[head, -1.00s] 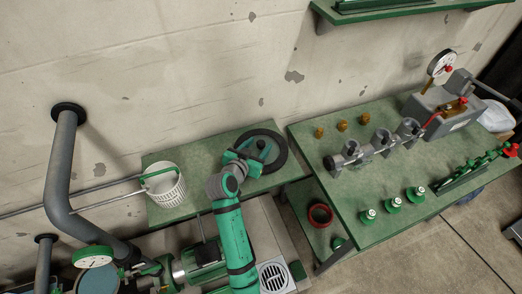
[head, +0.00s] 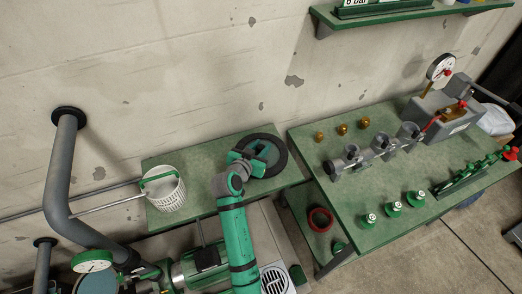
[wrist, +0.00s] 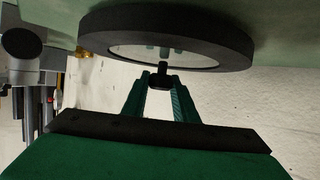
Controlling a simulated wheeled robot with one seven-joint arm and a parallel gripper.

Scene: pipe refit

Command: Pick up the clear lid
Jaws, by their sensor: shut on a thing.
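The clear lid is a round see-through disc with a thick black rim (head: 281,158), at the right end of the small green bench in the head view. In the wrist view its black rim (wrist: 240,45) spans the top, with the clear pane (wrist: 200,55) inside it. My gripper (head: 258,158) is over the lid's middle. In the wrist view my gripper (wrist: 161,80) is shut on the lid's small dark knob. I cannot tell whether the lid touches the bench or is slightly above it.
A white basket (head: 166,194) stands on the small green bench (head: 205,155), left of the lid. The larger green table (head: 345,205) at right bears a pipe manifold (head: 380,148), brass fittings (head: 342,129) and green-based parts (head: 393,209). A grey wall pipe (head: 60,170) is at left.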

